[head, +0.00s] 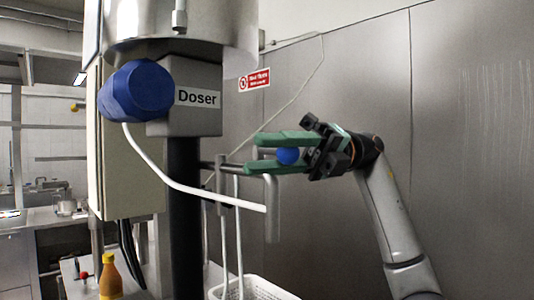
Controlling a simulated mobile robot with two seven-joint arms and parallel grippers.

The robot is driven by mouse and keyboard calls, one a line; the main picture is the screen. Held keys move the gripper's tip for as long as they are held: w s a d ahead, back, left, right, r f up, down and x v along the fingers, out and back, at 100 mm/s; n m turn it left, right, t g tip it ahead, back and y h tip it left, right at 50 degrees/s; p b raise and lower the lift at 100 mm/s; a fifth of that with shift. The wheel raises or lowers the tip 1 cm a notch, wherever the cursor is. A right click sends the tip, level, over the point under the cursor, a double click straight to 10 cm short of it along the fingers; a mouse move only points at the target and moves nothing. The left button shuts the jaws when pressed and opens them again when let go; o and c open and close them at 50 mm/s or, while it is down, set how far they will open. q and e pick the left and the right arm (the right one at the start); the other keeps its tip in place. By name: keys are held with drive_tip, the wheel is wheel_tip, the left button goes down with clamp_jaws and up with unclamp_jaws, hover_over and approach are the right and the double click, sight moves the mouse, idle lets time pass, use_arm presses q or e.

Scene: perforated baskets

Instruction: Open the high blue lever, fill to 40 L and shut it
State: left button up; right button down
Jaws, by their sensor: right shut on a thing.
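The doser (190,122) is a grey box labelled "Doser" under a steel vessel. A large blue rounded part (135,92) is on its left side. My right gripper (285,153), with green fingers, comes in from the right and is shut on a blue round knob (288,156), seen between the fingers. The knob appears to belong to the high blue lever; the fingers hide much of it and its link to the pipework (272,205). No litre reading is legible. My left gripper is not in view.
A white perforated basket (258,291) stands low below the pipes. A thin white tube (195,190) crosses in front of the dark column. An orange bottle (110,278) stands at lower left. A steel wall (465,130) is behind my right arm.

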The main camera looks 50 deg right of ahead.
drive_tip(key=c, duration=0.5)
unclamp_jaws()
drive_tip(key=shift+d, duration=0.15)
drive_tip(key=s+d+p, duration=0.2)
drive_tip(key=d, duration=1)
